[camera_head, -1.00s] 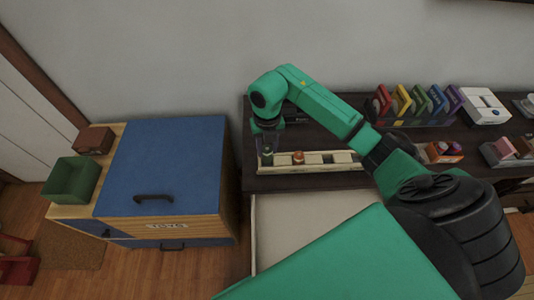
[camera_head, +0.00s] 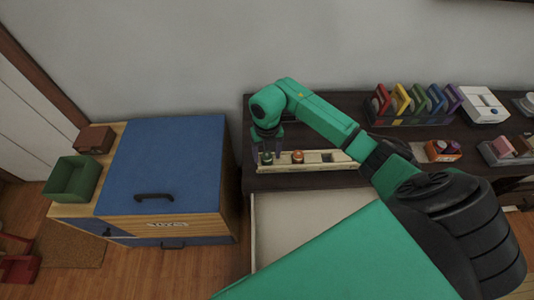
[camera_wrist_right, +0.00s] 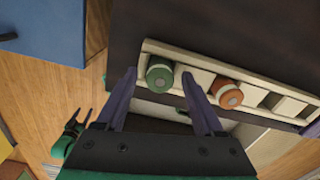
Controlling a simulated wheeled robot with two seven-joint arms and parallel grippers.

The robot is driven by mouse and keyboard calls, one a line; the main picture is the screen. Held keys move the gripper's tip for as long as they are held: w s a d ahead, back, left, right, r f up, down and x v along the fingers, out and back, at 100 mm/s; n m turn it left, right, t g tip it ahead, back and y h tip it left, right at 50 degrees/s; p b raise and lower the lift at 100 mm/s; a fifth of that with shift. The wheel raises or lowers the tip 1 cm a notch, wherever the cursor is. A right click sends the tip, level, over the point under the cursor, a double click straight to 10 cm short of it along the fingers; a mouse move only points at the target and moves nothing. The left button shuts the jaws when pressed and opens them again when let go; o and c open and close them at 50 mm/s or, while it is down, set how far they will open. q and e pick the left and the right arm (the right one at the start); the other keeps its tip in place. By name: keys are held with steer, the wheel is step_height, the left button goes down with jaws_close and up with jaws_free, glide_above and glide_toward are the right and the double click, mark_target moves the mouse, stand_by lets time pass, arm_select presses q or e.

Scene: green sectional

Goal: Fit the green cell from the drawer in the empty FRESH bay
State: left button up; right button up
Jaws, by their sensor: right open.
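The green cell (camera_head: 267,158) stands in the leftmost bay of a cream rack (camera_head: 318,167) on the dark shelf. It also shows in the right wrist view (camera_wrist_right: 159,75). My right gripper (camera_head: 268,152) is open above the rack. In the right wrist view its two purple fingers (camera_wrist_right: 163,78) are on either side of the green cell, apart from it as far as I can tell. An open drawer (camera_head: 300,220) with a pale inside is below the rack. No bay label is readable.
A blue-topped toy chest (camera_head: 168,165) stands left of the shelf, with a green bin (camera_head: 72,179) beside it. Coloured upright pieces (camera_head: 415,102) and small boxes (camera_head: 442,150) stand on the shelf to the right. A green-and-black pronged part, possibly my left gripper, shows in the right wrist view (camera_wrist_right: 70,135).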

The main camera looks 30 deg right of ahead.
mark_target(267, 156)
step_height(267, 156, up, 12)
steer(key=b, duration=0.2)
steer(key=shift+a, duration=0.1)
stand_by(0.3)
